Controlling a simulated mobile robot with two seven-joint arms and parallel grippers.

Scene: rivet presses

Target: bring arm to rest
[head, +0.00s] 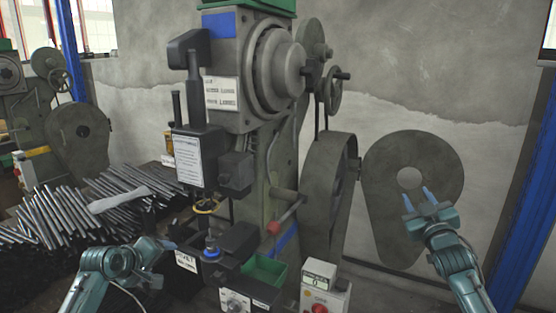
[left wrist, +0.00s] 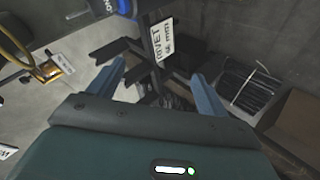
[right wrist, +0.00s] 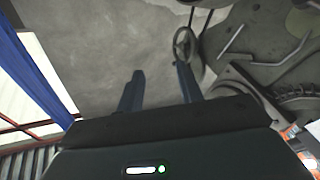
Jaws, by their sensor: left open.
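My left gripper (head: 170,244) is low at the left of the rivet press (head: 258,80), beside its dark lower tooling. In the left wrist view its two blue fingers (left wrist: 156,78) are apart with nothing between them; a dark bracket with a white "RIVET" label (left wrist: 162,40) lies beyond. My right gripper (head: 418,197) is raised at the right, in front of the grey flat guard (head: 385,170) as seen by the head. In the right wrist view its fingers (right wrist: 160,85) are apart and empty, facing the wall and a handwheel (right wrist: 184,43).
Many metal rods (head: 60,215) are piled at the left. A green tray (head: 264,270) and a control box with a red button (head: 322,290) stand at the front of the press. A blue post (head: 527,200) is at the far right.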

